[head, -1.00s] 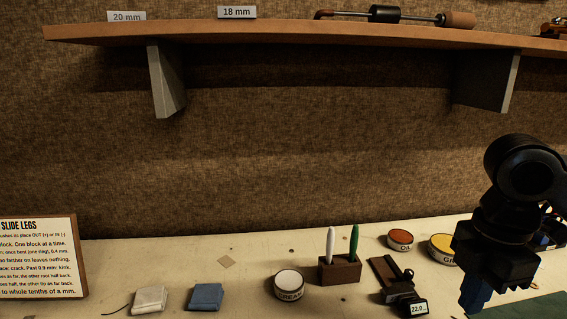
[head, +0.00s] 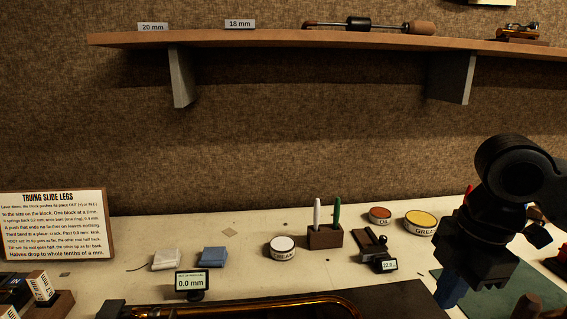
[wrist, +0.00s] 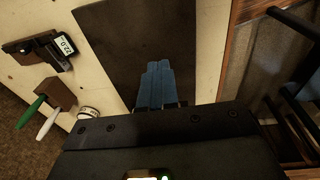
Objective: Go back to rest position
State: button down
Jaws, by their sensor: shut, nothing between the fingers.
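My gripper (head: 449,292) hangs at the right of the head view, below my black arm, with its blue fingers pointing down. In the wrist view the blue fingers (wrist: 154,85) lie side by side, closed with nothing between them. They are above a dark mat or board (wrist: 120,45) on the bench. Nothing is held.
A wooden holder (head: 325,237) with a white and a green pen, a caliper-like gauge (head: 372,245), and cream (head: 282,248), oil (head: 380,215) and grease (head: 420,222) tins stand left of my gripper. A brass slide (head: 250,308) lies in front. A shelf (head: 300,41) hangs above.

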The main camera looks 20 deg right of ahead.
jog(key=w+a+r+m+t+y, duration=0.3)
jog(key=w+a+r+t, duration=0.1)
jog(key=a, duration=0.5)
jog(key=w+a+r+m+t+y, duration=0.25)
jog(key=w+a+t, duration=0.25)
jog(key=a, duration=0.3)
jog(key=w+a+r+m+t+y, duration=0.2)
jog(key=w+a+r+t+y, duration=0.25)
jog(key=a, duration=0.45)
jog(key=s+d+f+m+h, duration=0.1)
jog(key=s+f+m+h, duration=0.2)
jog(key=s+f+m, duration=0.1)
jog(key=s+d+f+m+t+h, duration=0.1)
jog(key=s+f+m+h, duration=0.2)
jog(key=s+f, duration=0.3)
jog(key=s+d+f+m+t+h, duration=0.1)
jog(key=s+f+m+h, duration=0.3)
jog(key=s+f, duration=0.2)
jog(key=shift+s+d+f+m, duration=0.15)
jog(key=shift+s+m, duration=0.2)
jog(key=shift+s, duration=0.2)
jog(key=s+d+f+n+g, duration=0.1)
jog(key=s+d+n, duration=0.1)
jog(key=s, duration=0.8)
jog(key=s+d+f+n+g, duration=0.1)
jog(key=s+d, duration=0.4)
jog(key=s, duration=0.5)
jog(key=shift+s+f+n+h, duration=0.2)
jog(key=shift+n+h, duration=0.2)
jog(key=shift+n, duration=0.3)
